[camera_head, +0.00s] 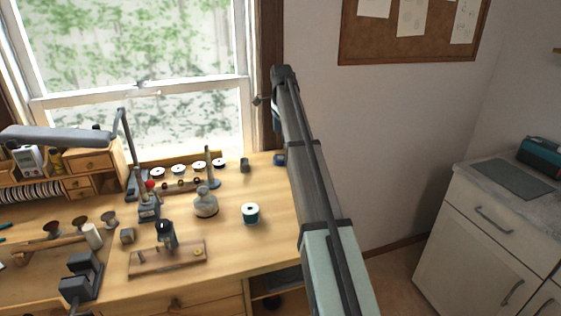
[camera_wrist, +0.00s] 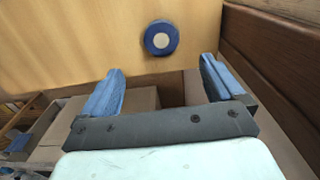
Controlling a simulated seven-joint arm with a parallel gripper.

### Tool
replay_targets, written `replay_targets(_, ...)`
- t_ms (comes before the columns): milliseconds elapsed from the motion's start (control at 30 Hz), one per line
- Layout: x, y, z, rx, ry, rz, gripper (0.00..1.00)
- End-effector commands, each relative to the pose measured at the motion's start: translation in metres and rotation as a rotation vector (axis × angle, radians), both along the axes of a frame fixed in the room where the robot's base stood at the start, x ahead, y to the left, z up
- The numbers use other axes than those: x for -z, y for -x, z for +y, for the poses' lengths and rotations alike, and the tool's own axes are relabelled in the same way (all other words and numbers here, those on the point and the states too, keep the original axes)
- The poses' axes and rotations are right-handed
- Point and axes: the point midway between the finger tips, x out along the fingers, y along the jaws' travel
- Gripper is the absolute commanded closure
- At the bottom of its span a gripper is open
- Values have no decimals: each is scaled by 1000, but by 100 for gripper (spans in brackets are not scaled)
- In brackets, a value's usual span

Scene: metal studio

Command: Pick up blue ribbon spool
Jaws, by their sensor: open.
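The blue ribbon spool (camera_wrist: 148,42) shows in the wrist view as a blue disc with a pale round centre, on the wooden workbench (camera_wrist: 75,40). My gripper (camera_wrist: 162,68) is open and empty, its two blue-padded fingers apart. My fingers cannot be made out in the head view.
A teal spool (camera_head: 250,214) with a white top stands nearer the bench front. A round metal bottle (camera_head: 205,204), a row of white-topped spools and a lamp (camera_head: 60,134) stand left. The window and wall are behind. A cabinet (camera_head: 500,235) stands right.

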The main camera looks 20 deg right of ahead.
Motion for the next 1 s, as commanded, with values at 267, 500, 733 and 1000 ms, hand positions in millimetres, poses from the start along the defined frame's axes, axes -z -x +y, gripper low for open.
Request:
replay_targets(267,47,1,0,1,-1,0,5)
replay_targets(500,59,0,1,1,-1,0,5)
replay_targets(733,85,-2,4,1,-1,1,5)
replay_targets(1000,107,-2,3,1,-1,0,5)
